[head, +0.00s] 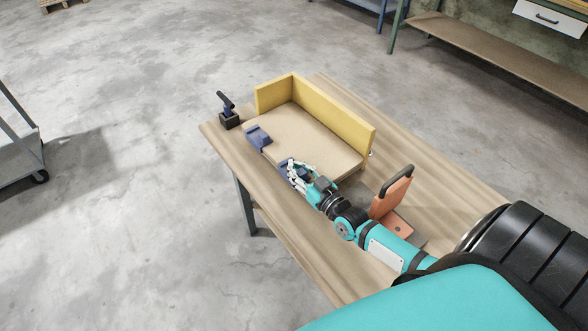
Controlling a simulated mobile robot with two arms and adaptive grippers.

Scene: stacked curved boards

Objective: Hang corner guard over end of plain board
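A tan plain board (313,141), seemingly the top of a stack, lies on the table inside a yellow L-shaped fence. One blue-purple corner guard (258,138) sits over the board's left edge, near its far end. A second blue-purple corner guard (284,170) is at the board's near edge. My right gripper (299,171) is right at this second guard, and its pale fingers partly cover it. The frame is too small to tell whether the fingers are closed on it. My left gripper is not in view.
A black toggle clamp (228,114) stands at the table's left corner. An orange upright piece with a black handle (393,193) stands right of my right forearm. The wooden table (425,173) is clear behind the yellow fence (330,112). A grey cart (18,150) stands far left.

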